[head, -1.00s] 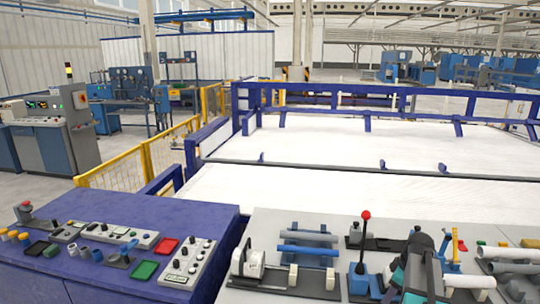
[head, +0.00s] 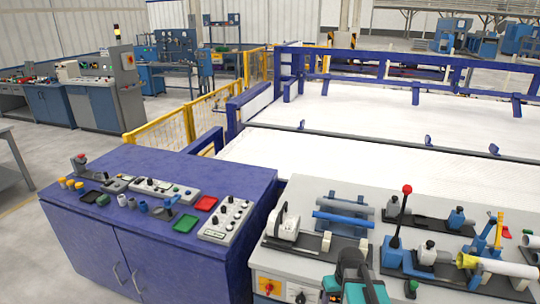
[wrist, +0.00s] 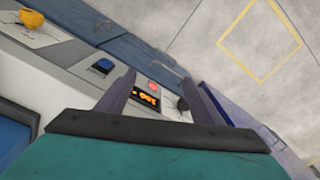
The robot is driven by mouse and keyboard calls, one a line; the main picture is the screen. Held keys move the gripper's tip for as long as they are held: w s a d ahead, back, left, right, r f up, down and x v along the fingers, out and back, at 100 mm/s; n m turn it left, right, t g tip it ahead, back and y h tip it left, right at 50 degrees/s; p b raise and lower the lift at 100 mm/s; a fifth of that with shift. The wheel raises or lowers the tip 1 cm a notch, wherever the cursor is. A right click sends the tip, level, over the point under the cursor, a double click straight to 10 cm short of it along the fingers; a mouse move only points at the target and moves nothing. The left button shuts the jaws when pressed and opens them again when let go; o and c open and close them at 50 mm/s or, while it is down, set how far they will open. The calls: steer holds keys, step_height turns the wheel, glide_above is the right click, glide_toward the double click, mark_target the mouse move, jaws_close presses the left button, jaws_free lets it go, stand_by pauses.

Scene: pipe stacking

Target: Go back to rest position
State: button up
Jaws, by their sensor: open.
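My gripper (wrist: 158,77) shows in the wrist view with its two dark fingers apart and nothing between them. Beyond the fingers is a grey panel with a lit orange display (wrist: 146,97) and a red button. In the head view the teal part of my arm (head: 362,284) is at the bottom edge, in front of the right bench; the fingers are not clear there. Blue pipes (head: 343,219) lie on a holder on that bench.
The right bench (head: 272,262) carries a red-knobbed lever (head: 396,225) and clamps near my arm. A blue cabinet (head: 95,222) with control boxes and trays stands at left. A blue-railed white bed (head: 370,120) lies behind. Open floor shows at far left.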

steer(key=s+a+f+m, duration=0.1)
steer(key=s+a+f, duration=0.25)
steer(key=a, duration=0.35)
steer(key=s+f+g+b, duration=0.6)
steer(key=s+f+b, duration=0.4)
steer(key=s+f, duration=1.6)
steer(key=shift+d+f, duration=0.4)
steer(key=shift+f, duration=0.25)
steer(key=shift+d, duration=0.1)
